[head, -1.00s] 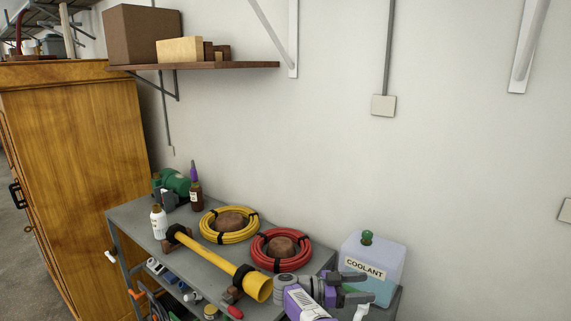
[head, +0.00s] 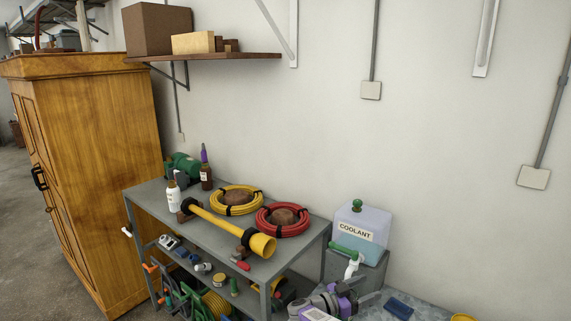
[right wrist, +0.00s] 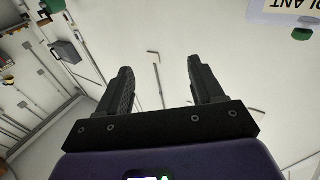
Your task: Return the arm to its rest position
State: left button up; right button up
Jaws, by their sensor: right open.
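My right gripper (head: 364,292) shows at the bottom of the head view, right of centre. It is purple and grey with dark fingers. In the right wrist view its two fingers (right wrist: 160,76) stand apart with nothing between them. The gripper is in front of and below the coolant container (head: 372,237), a pale box with a green cap and a green and white tap. Part of the container's label also shows upside down in the right wrist view (right wrist: 290,8). My left gripper is in neither view.
A grey shelf unit (head: 185,222) holds a yellow coil (head: 236,211), a red coil (head: 262,222) and a yellow funnel-ended tube (head: 225,233). A wooden cabinet (head: 95,180) stands left. A grey surface at bottom right carries a blue item (head: 399,308).

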jog(key=s+a+f+n+t+y+b, duration=0.25)
jog(key=f+n+y, duration=0.35)
jog(key=f, duration=0.8)
jog(key=s+a+f+n+t+y+b, duration=0.3)
jog(key=f+y, duration=0.4)
jog(key=f, duration=0.7)
jog(key=s+a+f+n+g+y+b, duration=0.1)
jog(key=s+a+f+g+y, duration=0.15)
jog(key=s+f, duration=0.4)
jog(key=s+a+f+n+g+y+b, duration=0.1)
jog(key=s+a+f+g+y, duration=0.2)
jog(key=s, duration=0.7)
pick_arm(q)
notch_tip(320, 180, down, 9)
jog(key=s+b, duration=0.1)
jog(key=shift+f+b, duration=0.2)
jog(key=shift+b, duration=0.15)
pick_arm(e)
jog(key=s+a+f+g+y, duration=0.1)
jog(key=s+g, duration=0.2)
jog(key=s, duration=0.6)
jog(key=s+a+f+g+y, duration=0.2)
jog(key=s+g, duration=0.1)
jog(key=s, duration=0.7)
jog(key=shift+s, duration=0.15)
